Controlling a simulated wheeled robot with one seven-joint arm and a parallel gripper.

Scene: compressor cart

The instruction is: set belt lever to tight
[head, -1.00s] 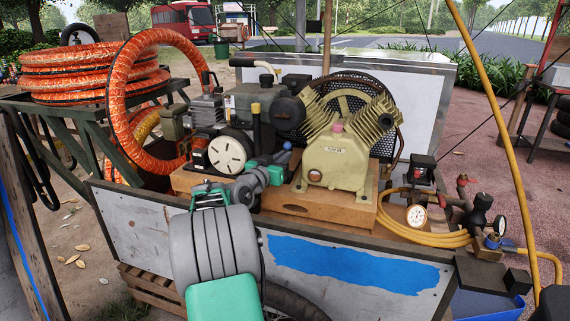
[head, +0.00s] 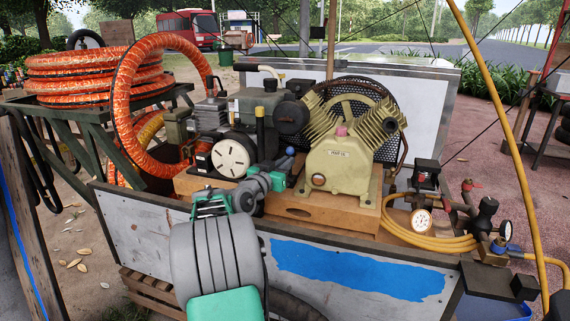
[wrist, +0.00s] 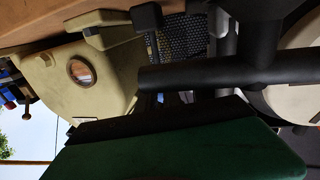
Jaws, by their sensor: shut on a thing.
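The belt lever, seen by its blue ball knob (head: 290,150), stands between the engine and the cream compressor pump (head: 340,163). My gripper (head: 281,178) is at the lever just below the knob and is shut on it. The lever's shaft is mostly hidden by the fingers in the head view. In the wrist view a green finger with a dark pad (wrist: 175,135) fills the bottom, and a dark bar (wrist: 210,76) crosses close above it. I cannot tell the lever's exact angle or any tight mark.
The engine's white round cover (head: 232,156) and a black post with a yellow top (head: 260,125) are close to my gripper on the left. The wooden base (head: 300,212) lies below. The cart's front panel (head: 355,268) is in front. A yellow hose (head: 430,243) coils at right.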

